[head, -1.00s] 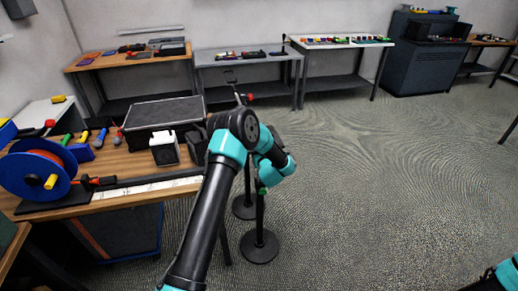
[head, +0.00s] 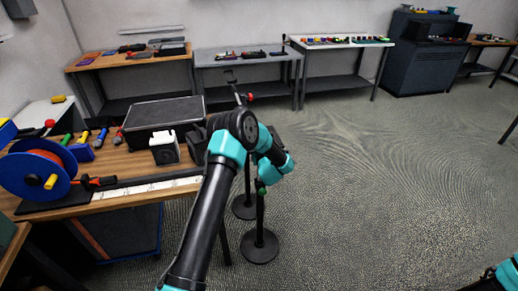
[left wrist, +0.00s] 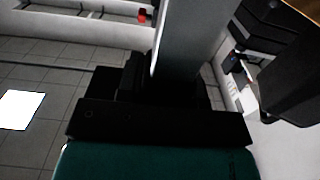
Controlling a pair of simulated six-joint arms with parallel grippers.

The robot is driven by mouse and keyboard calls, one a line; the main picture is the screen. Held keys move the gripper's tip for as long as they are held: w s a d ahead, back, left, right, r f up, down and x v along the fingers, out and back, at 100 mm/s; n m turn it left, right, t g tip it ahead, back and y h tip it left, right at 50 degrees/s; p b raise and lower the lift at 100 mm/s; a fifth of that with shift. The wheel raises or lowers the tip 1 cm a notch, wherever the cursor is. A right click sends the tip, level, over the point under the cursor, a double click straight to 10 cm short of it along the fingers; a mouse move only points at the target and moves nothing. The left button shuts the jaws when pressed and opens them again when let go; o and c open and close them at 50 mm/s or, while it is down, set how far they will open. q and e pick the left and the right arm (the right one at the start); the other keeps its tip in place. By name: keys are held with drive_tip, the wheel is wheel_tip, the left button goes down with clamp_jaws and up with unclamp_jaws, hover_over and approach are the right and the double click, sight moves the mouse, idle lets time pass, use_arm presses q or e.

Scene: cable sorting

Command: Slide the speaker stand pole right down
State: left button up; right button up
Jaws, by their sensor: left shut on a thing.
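Two dark stands with round bases are in the head view beside the workbench. The front stand's pole (head: 260,218) rises from its round base (head: 259,246) to my left gripper (head: 262,186). The gripper is shut on this pole, and its fingers are mostly hidden behind my wrist. The rear stand's base (head: 243,207) is partly covered by my arm. In the left wrist view, a pale grey upright (left wrist: 192,40) stands right at my black fingers (left wrist: 165,90). My right gripper is out of view; only a bit of that arm shows at the bottom right.
The workbench (head: 110,205) at the left holds a blue cable reel (head: 38,172), a dark case (head: 163,112) and several hand tools. A black piece with a red knob (head: 250,97) shows above my arm. The floor (head: 370,190) to the right is clear.

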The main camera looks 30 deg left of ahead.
use_arm(q)
clamp_jaws()
wheel_tip(320, 180, down, 9)
drive_tip(key=shift+r, duration=0.1)
drive_tip(key=o, duration=1)
unclamp_jaws()
drive_tip(key=v, duration=1.7)
drive_tip(key=shift+s+d+r, duration=0.1)
drive_tip(key=shift+s+d, duration=0.05)
drive_tip(key=shift+d, duration=0.05)
